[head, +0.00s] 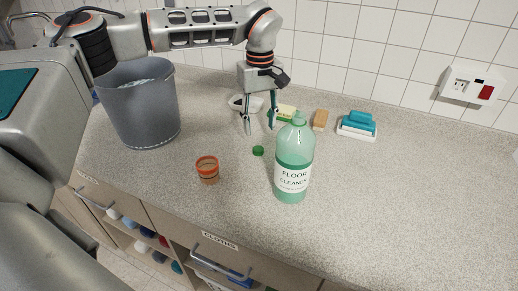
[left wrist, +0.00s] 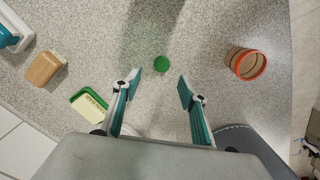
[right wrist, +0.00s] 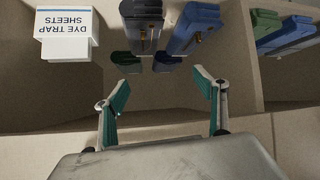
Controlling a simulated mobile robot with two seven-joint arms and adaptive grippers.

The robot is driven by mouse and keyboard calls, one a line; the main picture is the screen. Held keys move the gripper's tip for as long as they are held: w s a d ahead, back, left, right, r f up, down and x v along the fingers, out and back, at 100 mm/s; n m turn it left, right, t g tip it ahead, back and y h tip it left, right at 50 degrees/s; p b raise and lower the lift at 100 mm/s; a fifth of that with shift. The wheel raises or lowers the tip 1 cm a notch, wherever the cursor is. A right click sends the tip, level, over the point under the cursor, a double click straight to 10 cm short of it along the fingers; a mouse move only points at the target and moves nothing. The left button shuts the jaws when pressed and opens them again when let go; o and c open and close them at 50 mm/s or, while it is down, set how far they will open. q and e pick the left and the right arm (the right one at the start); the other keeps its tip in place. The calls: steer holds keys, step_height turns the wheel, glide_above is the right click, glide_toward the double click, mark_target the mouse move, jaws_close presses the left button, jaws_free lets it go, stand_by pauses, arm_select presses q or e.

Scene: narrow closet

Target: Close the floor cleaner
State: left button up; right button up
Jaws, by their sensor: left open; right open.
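The floor cleaner (head: 293,160) is a clear green bottle with a white label, upright on the counter. Its neck top looks uncapped. A small green cap (head: 258,151) lies on the counter to the bottle's left. The cap also shows in the left wrist view (left wrist: 161,63), beyond and between the fingertips. My left gripper (head: 259,129) is open and empty, pointing down above the counter behind the cap, not touching it. In the left wrist view the open fingers (left wrist: 158,80) hold nothing. My right gripper (right wrist: 160,82) is open and empty, facing a shelf space with hanging or stacked items.
A grey bucket (head: 138,105) stands at left. An orange-rimmed jar (head: 207,170) is left of the cap. The counter's right side is clear. A DYE TRAP SHEETS box (right wrist: 65,32) is near the right gripper.

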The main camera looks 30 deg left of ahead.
mark_target(258, 149)
arm_select(q)
steer(key=shift+f, duration=1.35)
steer(key=shift+a+f, duration=0.15)
steer(key=shift+f, duration=1.2)
steer(key=shift+a+f, duration=0.1)
steer(key=shift+f, duration=1.2)
steer(key=shift+s, duration=0.1)
steer(key=c, duration=0.8)
